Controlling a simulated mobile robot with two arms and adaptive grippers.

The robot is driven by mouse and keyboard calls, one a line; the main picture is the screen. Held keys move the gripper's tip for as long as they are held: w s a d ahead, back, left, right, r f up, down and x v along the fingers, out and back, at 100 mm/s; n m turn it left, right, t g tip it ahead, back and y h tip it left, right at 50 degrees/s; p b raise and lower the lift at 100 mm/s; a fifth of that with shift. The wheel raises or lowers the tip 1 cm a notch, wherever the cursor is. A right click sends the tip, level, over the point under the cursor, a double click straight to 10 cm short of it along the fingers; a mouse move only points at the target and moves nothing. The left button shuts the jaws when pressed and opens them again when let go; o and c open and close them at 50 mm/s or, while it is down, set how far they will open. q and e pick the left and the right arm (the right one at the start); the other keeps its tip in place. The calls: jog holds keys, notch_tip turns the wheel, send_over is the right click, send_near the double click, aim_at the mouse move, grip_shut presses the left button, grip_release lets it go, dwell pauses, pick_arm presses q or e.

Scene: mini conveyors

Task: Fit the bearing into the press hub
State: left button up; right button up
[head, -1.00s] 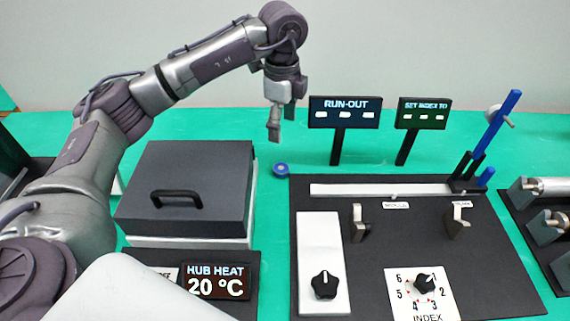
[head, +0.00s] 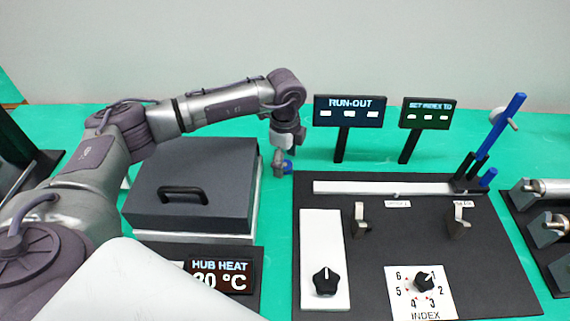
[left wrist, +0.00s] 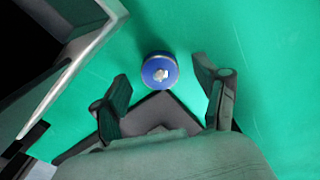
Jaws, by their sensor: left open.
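A small round blue piece with a grey centre, which looks like the bearing (left wrist: 160,70), rests on the green table. It shows in the left wrist view just beyond and between the fingertips. In the head view the bearing (head: 288,166) is partly hidden by my fingers. My left gripper (head: 282,168) is open above it, pointing down, with nothing held. It also shows in the left wrist view (left wrist: 162,88), its two fingers spread apart. I cannot make out the press hub. My right gripper is not in view.
A dark lidded box (head: 195,170) stands close left of the gripper, its lid shut. A HUB HEAT display (head: 218,276) is in front. A black board (head: 375,260) with knobs, a white rail and a blue lever (head: 505,122) lies right. RUN-OUT sign (head: 349,111) stands behind.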

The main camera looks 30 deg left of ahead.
pick_arm(q)
jog(key=shift+f, duration=0.4)
jog(key=shift+r, duration=0.1)
grip_shut()
